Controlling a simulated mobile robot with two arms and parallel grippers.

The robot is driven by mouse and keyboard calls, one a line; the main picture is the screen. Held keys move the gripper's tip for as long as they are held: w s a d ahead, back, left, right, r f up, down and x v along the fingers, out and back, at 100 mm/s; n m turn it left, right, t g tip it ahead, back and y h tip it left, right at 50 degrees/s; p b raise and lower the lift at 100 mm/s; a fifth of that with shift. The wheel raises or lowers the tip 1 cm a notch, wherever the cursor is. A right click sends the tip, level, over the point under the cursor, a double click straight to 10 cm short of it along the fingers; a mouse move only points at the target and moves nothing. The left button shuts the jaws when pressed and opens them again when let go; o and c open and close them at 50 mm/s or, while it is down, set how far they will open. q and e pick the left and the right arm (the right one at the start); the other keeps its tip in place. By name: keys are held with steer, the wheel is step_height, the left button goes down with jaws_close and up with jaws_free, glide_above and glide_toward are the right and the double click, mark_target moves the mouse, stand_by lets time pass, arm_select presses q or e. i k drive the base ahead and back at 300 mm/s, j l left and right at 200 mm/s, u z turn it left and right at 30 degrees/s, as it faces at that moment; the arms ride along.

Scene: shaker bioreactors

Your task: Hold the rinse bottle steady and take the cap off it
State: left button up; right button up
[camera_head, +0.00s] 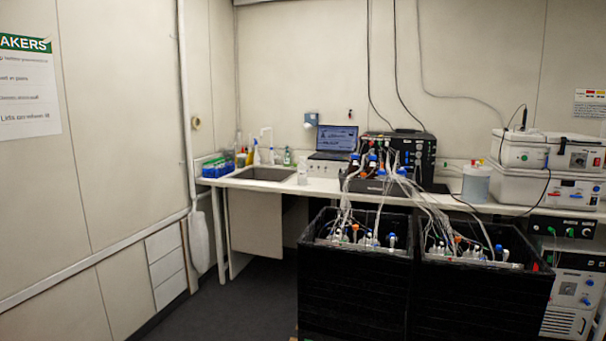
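A small clear, whitish bottle (302,172) stands upright on the bench just right of the sink; it may be the rinse bottle, but it is too small to tell whether a cap is on it. A small green bottle (287,158) stands behind the sink, and other small bottles (241,158) stand at the sink's left. I cannot tell for sure which of these is the rinse bottle. Neither of my grippers is in view, and nothing touches the bottles.
The bench (330,187) runs along the back wall with a sink (264,174), laptop (336,140) and black device (407,147). Two black boxes (355,290) full of tubed vessels stand before it at the right. The dark floor (245,300) at left is clear.

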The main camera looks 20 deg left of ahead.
mark_target(302, 165)
steer(key=i+j+u, duration=1)
steer(key=i+u, duration=0.3)
steer(key=i, duration=0.25)
steer(key=i+j, duration=0.15)
steer(key=i, duration=0.85)
steer(key=i+j, duration=0.1)
steer(key=i, duration=0.9)
